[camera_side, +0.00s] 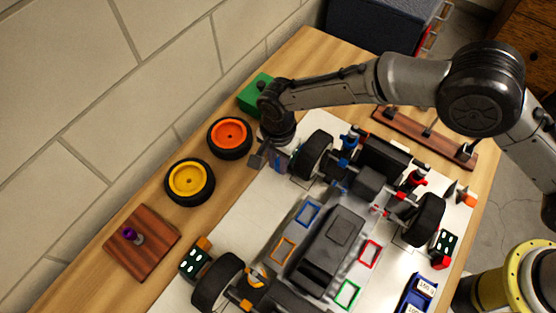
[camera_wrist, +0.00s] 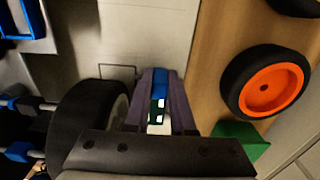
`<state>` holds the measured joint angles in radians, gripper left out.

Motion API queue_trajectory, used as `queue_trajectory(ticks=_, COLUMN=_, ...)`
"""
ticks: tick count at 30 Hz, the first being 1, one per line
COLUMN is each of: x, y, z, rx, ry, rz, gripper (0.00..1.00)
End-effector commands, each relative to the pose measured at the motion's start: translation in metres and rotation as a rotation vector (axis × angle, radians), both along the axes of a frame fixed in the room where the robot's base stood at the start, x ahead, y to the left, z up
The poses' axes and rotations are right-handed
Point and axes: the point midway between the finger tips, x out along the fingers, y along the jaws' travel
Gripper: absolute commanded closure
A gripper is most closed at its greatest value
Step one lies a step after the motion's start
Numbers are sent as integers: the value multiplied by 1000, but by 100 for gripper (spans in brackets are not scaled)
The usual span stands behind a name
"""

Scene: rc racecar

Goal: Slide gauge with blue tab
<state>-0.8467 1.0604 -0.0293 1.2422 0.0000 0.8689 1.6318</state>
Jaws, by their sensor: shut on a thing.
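My gripper (camera_side: 270,156) points down beside the car's upper-left black wheel (camera_side: 314,155). In the wrist view my gripper (camera_wrist: 160,88) is shut on the gauge with the blue tab (camera_wrist: 158,108). The gauge has a dark green face with white marks, and its blue tab is at the far end between the fingers. In the side view only a small bluish part of the gauge (camera_side: 280,161) shows; the fingers hide the rest. The wheel (camera_wrist: 86,122) is just left of the fingers in the wrist view. I cannot tell whether the gauge touches the board.
The racecar (camera_side: 335,247) sits on a pale board (camera_side: 233,228). Other gauges have orange (camera_side: 193,262) and red (camera_side: 443,248) tabs. Orange (camera_side: 229,137) and yellow (camera_side: 189,181) wheels, a green block (camera_side: 251,98) and a wooden plate (camera_side: 141,244) lie along the left.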

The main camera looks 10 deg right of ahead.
Motion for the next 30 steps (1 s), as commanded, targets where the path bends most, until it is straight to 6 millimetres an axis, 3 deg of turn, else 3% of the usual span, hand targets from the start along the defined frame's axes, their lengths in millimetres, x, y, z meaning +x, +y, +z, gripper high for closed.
queue_trajectory(ticks=15, x=-9, y=-9, z=1, rx=-4, ry=4, rz=0, gripper=100)
queue_trajectory(ticks=16, x=-9, y=-10, z=1, rx=-4, ry=4, rz=0, gripper=74)
queue_trajectory(ticks=20, x=-9, y=-9, z=1, rx=-3, ry=3, rz=0, gripper=50)
queue_trajectory(ticks=30, x=-9, y=-9, z=0, rx=-3, ry=3, rz=0, gripper=48)
